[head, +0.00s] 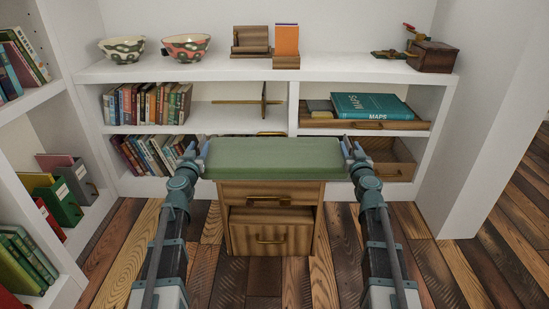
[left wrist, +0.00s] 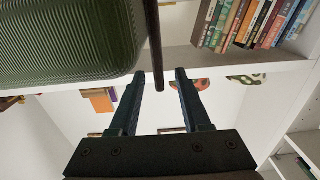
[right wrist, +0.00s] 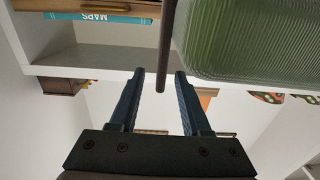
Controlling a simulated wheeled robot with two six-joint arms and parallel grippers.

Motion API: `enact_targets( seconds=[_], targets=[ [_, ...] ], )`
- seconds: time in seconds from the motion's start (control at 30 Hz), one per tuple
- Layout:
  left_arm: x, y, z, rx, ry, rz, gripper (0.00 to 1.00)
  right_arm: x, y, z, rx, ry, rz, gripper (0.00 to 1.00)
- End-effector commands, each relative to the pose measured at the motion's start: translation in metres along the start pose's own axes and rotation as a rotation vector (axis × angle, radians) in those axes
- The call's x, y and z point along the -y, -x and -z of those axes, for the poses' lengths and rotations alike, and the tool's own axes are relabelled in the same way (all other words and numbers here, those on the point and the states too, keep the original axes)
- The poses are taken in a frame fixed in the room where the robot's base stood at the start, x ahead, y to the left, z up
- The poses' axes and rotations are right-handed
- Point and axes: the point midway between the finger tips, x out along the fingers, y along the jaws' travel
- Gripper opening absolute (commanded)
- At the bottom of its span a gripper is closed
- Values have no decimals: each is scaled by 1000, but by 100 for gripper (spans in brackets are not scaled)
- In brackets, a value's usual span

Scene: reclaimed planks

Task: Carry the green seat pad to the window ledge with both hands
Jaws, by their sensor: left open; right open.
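The green seat pad (head: 275,158) lies flat on top of a small wooden drawer cabinet (head: 270,215), in the middle of the head view. My left gripper (head: 198,152) is open at the pad's left end. In the left wrist view the ribbed pad (left wrist: 65,40) is beside it, and a thin dark bar (left wrist: 153,45) reaches between the fingertips. My right gripper (head: 351,152) is open at the pad's right end. In the right wrist view the pad (right wrist: 245,40) and a similar dark bar (right wrist: 167,50) show, with the bar between the fingertips. I cannot make out a window.
A white shelf unit (head: 240,72) stands behind the cabinet. Two bowls, a holder with an orange book (head: 286,40) and a wooden box (head: 433,57) stand on its top. Books and a teal maps box (head: 373,106) fill lower shelves. Another bookcase is at left. Plank floor is clear at right.

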Motion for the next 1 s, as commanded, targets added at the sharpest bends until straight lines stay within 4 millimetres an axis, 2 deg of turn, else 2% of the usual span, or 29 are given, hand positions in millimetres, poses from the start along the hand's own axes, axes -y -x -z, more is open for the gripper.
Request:
enact_targets(
  seconds=[0.03, 0.2, 0.57, 0.83, 1.0],
  targets=[
    [0, -15, 0, 0, 0, -1, 48, 0, -15, 0, 0, 0, 0, 48],
    [0, -35, 0, 0, 0, 0, 48, 0, -35, 0, 0, 0, 0, 48],
    [0, -38, 0, 0, 0, 1, 48, 0, -38, 0, 0, 0, 0, 48],
    [0, -38, 0, 0, 0, 0, 1, 0, -38, 0, 0, 0, 0, 1],
    [0, -38, 0, 0, 0, 0, 0, 0, -38, 0, 0, 0, 0, 0]
  ],
)
